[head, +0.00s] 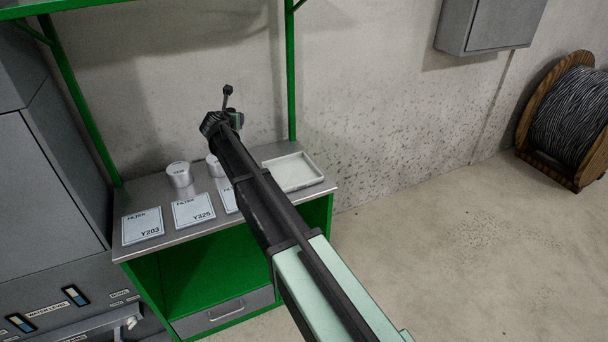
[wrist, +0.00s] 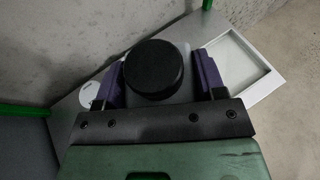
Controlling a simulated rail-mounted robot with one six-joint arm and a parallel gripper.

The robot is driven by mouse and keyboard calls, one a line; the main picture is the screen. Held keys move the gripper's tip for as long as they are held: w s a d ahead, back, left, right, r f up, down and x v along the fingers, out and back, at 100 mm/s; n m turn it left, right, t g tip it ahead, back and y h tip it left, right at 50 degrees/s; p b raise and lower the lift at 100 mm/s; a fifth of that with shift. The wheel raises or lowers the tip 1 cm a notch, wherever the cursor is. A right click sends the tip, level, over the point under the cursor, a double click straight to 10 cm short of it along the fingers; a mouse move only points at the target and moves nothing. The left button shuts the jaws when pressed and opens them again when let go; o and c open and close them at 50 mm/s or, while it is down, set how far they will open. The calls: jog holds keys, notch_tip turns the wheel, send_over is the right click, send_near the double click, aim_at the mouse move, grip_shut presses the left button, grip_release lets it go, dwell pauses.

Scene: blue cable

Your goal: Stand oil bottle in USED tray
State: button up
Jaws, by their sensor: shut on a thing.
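My gripper (wrist: 160,80) is shut on the oil bottle, whose round black cap (wrist: 153,68) shows between the two purple finger pads in the wrist view. The bottle's body is mostly hidden below the cap. In the head view my gripper (head: 224,118) is above the back of the metal bench, and the bottle cannot be made out clearly. A shallow white tray (head: 304,186) sits on the right end of the bench, to the right of my gripper. It also shows at the right in the wrist view (wrist: 259,97). No USED label is readable on it.
The grey bench top (head: 130,200) carries several white filter cards, including Y203 (head: 142,226) and Y325 (head: 193,211). A pale lidded tin (head: 179,176) and a second one (head: 215,166) stand behind them. Green posts (head: 291,80) rise at the back. The tray looks empty.

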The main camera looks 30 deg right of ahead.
jog(key=w+d+f+m+g+h+b, duration=0.1)
jog(key=w+d+f+m+h+b, duration=0.1)
jog(key=d, duration=1)
jog(key=w+d+f+m+g+h+b, duration=0.1)
jog(key=d+f, duration=0.1)
jog(key=d, duration=0.9)
notch_tip(320, 180, down, 20)
jog(key=b, duration=2)
jog(key=o, duration=1.2)
jog(key=shift+c, duration=0.2)
jog(key=shift+r, duration=0.1)
